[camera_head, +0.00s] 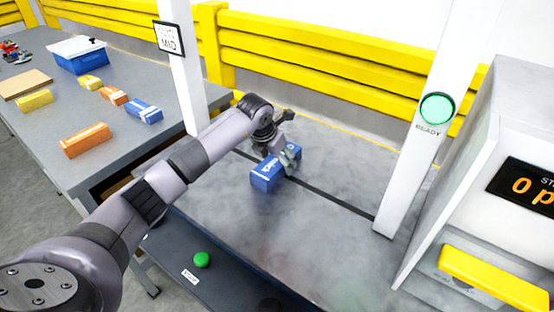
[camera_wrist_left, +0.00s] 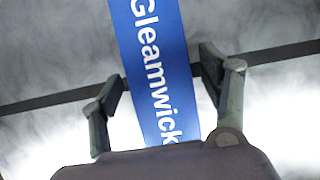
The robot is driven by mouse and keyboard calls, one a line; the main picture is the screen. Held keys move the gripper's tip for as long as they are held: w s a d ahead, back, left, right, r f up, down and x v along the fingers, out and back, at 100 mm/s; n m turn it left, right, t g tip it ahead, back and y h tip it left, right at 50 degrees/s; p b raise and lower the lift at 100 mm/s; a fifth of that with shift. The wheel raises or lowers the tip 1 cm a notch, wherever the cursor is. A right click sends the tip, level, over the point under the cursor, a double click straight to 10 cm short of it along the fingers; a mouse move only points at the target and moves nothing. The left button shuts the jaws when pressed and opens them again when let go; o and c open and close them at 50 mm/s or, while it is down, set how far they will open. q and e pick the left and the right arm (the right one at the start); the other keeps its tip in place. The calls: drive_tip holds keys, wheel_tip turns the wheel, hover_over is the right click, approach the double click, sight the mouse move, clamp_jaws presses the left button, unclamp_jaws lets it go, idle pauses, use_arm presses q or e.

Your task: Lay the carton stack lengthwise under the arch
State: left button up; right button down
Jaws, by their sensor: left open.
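A blue carton stack (camera_head: 266,180) with white lettering lies on the grey worktable between the white left post (camera_head: 185,75) and white right post (camera_head: 420,130) of the arch. It also fills the middle of the left wrist view (camera_wrist_left: 155,60), where it reads "Gleamwick". Its long side crosses the dark line on the table at about a right angle. My left gripper (camera_head: 287,158) is over the stack's far part. In the left wrist view my left gripper (camera_wrist_left: 162,95) is open, one finger on each side of the stack, with gaps visible. My right gripper is not in view.
A second table at left holds several orange, yellow and blue cartons (camera_head: 85,139) and a blue bin (camera_head: 78,58). A machine with a display and yellow flap (camera_head: 495,278) stands at right. A green button (camera_head: 202,260) is at the front. Yellow rails (camera_head: 330,50) run behind.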

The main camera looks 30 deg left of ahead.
use_arm(q)
drive_tip(key=b+v, duration=0.1)
drive_tip(key=v, duration=1.1)
